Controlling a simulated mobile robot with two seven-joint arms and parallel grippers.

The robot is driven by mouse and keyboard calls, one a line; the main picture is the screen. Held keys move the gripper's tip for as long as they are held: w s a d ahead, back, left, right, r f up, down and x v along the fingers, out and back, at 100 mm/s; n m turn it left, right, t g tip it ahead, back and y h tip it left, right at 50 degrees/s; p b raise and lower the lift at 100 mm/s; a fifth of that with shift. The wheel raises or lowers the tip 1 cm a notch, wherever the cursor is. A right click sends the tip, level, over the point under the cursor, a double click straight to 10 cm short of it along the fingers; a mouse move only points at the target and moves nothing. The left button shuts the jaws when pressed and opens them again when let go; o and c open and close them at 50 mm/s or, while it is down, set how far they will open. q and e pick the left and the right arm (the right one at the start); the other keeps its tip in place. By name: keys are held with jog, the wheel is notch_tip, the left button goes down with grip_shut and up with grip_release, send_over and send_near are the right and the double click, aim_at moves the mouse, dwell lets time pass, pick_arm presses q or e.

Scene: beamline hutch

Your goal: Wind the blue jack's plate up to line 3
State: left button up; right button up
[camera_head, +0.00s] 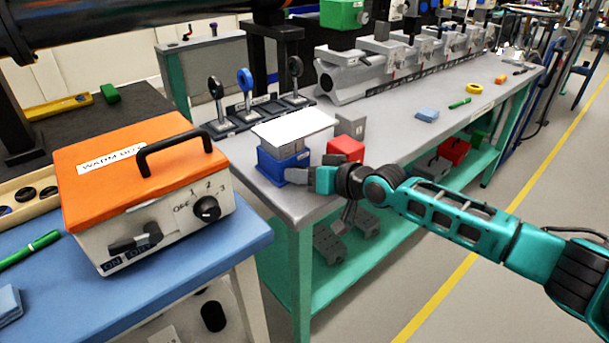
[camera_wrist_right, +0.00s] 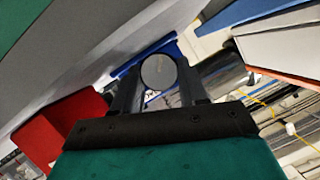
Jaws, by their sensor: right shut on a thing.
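The blue jack (camera_head: 283,167) stands at the near left corner of the grey bench. Its flat white plate (camera_head: 293,124) sits above the blue body. The height lines cannot be made out in these views. My right gripper (camera_head: 301,175) reaches in from the right at the jack's near side. In the right wrist view its two dark fingers are shut on a round grey knob (camera_wrist_right: 158,72), with blue jack surface behind. My left gripper is not in view.
A red block (camera_head: 346,149) stands close by the gripper, with a grey block (camera_head: 351,125) behind. Lens posts (camera_head: 245,92) stand behind the jack. An orange-topped control box (camera_head: 141,185) sits on the blue table at left. The bench's right part has free room.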

jog(key=o, duration=1.1)
jog(key=shift+c, duration=0.2)
jog(key=p+v, duration=0.2)
jog(key=v, duration=1)
jog(key=shift+s+d+p, duration=0.3)
jog(key=shift+r, duration=0.15)
